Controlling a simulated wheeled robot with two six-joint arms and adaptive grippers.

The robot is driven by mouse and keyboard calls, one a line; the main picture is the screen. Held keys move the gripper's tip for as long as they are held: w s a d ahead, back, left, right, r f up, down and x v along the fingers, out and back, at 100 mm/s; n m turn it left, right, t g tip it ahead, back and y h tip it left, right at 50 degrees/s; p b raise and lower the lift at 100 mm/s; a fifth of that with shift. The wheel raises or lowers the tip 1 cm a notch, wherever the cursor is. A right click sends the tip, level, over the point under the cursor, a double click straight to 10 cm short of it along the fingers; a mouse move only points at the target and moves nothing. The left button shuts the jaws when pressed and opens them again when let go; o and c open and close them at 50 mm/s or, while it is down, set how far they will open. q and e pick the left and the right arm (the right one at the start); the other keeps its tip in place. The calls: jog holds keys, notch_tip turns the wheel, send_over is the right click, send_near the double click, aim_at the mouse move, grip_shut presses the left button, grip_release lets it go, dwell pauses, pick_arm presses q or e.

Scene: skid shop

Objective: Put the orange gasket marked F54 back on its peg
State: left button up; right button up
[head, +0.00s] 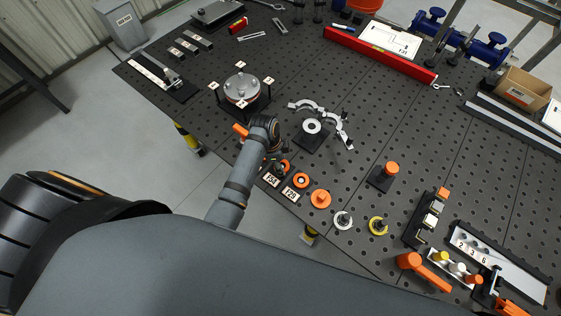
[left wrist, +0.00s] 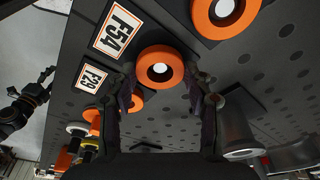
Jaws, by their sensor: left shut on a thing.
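My left gripper (left wrist: 163,95) is shut on an orange gasket (left wrist: 160,68), its fingers on either side of the ring. A pale round end shows in the ring's hole. The F54 label (left wrist: 117,30) is beside it, and it also shows in the head view (head: 271,180). In the head view, my left gripper (head: 279,166) is over the table's near edge, and the gasket (head: 285,168) is partly hidden by it. I cannot tell whether the gasket sits down on its peg. A dark jointed shape at the left of the wrist view may be my right gripper (left wrist: 28,103).
Another orange ring (left wrist: 225,12) is close above the held one. A round flange (head: 241,89) stands behind.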

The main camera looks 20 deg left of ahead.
pick_arm(q)
jog(key=shift+f, duration=0.15)
jog(key=o, duration=1.2)
jog(key=shift+o, duration=1.2)
jog(key=shift+s+a+r+p, duration=0.1)
jog(key=shift+a+r+p, duration=0.05)
jog(key=shift+r, duration=0.6)
jog(key=shift+a+r+p, duration=0.15)
jog(key=shift+r, duration=2.6)
jog(key=shift+s, duration=0.1)
